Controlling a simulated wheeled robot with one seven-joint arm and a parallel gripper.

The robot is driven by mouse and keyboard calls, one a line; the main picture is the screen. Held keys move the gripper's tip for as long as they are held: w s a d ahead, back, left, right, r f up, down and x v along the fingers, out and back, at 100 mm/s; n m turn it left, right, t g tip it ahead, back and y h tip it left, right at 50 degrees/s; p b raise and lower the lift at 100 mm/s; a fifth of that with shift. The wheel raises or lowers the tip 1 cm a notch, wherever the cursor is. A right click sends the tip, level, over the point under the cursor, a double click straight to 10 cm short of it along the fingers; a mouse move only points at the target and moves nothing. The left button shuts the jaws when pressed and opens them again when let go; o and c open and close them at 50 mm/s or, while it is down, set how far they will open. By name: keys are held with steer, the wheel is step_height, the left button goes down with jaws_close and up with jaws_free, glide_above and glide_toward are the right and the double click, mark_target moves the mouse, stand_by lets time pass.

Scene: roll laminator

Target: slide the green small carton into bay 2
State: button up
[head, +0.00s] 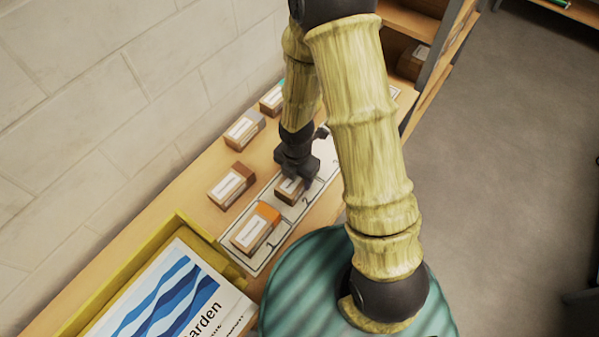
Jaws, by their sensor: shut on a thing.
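My gripper (299,179) is shut on a small carton (287,191) with a pale label and brown sides. The gripper hides the carton's far end, so I cannot tell whether it has a green part. This carton is at bay 2 (307,202) of the pale numbered strip; I cannot tell whether it rests on the strip. A carton with an orange end (255,229) sits in bay 1 (270,249). A carton with a teal-green end (271,100) stands at the back of the bench, partly hidden by my arm.
A grey-ended carton (243,129) and a brown carton (230,185) stand left of the strip. A yellow tray (184,226) holding a blue-and-white printed sheet is at the lower left. A block wall (110,90) runs along the bench's left side. Shelving (410,22) stands behind.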

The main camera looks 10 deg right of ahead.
steer(key=shift+s+a+b, duration=0.35)
steer(key=shift+s+a, duration=0.4)
steer(key=o, duration=1.1)
steer(key=shift+o, duration=0.6)
steer(key=o, duration=0.4)
steer(key=shift+c, duration=0.2)
steer(key=shift+r+p, duration=2.95)
steer(key=shift+r, duration=0.1)
